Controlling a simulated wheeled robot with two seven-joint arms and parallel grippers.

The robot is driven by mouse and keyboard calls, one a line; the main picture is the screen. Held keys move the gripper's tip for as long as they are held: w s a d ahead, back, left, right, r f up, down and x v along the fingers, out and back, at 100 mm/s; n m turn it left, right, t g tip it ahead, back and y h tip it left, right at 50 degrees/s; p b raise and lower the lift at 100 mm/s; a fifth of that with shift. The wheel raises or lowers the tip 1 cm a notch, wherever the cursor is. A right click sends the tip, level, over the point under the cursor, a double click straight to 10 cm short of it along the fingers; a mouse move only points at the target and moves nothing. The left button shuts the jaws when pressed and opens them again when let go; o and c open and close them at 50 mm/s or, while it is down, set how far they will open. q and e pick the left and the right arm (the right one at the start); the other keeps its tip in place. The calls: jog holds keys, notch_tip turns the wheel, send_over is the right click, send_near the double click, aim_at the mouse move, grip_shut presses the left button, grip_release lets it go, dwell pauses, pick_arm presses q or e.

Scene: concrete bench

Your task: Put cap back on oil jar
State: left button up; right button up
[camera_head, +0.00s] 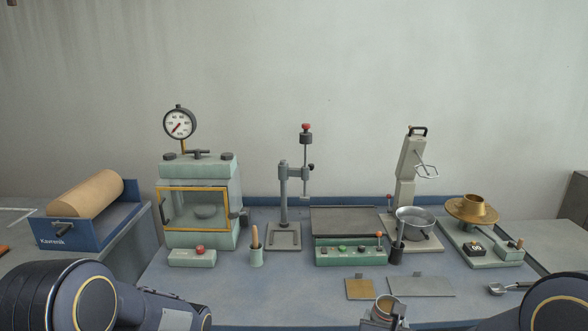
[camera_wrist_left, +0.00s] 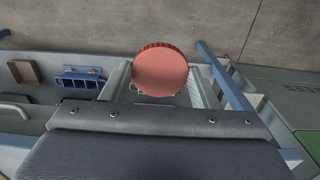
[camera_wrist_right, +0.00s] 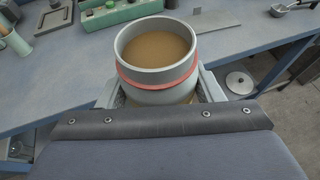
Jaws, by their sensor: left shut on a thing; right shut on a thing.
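The oil jar (camera_head: 386,302) is a grey open-topped pot with brownish oil inside. In the right wrist view the jar (camera_wrist_right: 157,60) has a red band around it and stands roughly upright between the fingers. My right gripper (camera_wrist_right: 160,92) is shut on it, near the bench's front edge; in the head view only the top of this gripper (camera_head: 385,318) shows. The cap (camera_wrist_left: 160,70) is a round red disc with a ribbed edge, seen in the left wrist view. My left gripper (camera_wrist_left: 160,85) is shut on it, apart from the jar. The left gripper is out of the head view.
A round metal lid (camera_wrist_right: 239,83) lies below the bench edge.

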jog(key=s+a+r+n+y, duration=0.2)
jog(key=s+a+n+y, duration=0.2)
jog(key=a, duration=0.7)
jog(key=shift+a+n+t+y, duration=0.15)
jog(key=shift+n+t+y, duration=0.15)
jog(key=shift+y, duration=0.4)
pick_arm(q)
jog(key=w+d+r+m, duration=0.2)
jog(key=w+d+r, duration=0.3)
jog(key=d+r, duration=0.3)
jog(key=w+d+r+m, duration=0.1)
jog(key=w+d+r, duration=0.3)
jog(key=d+r, duration=0.4)
jog(key=s+d+r+m, duration=0.1)
jog(key=s+d+r, duration=0.2)
jog(key=d+r, duration=0.3)
jog(key=s+d+r+m, duration=0.2)
jog(key=s+d+r, duration=0.1)
jog(key=d+r, duration=0.4)
jog(key=shift+s+r, duration=0.35)
jog(key=shift+r, duration=0.1)
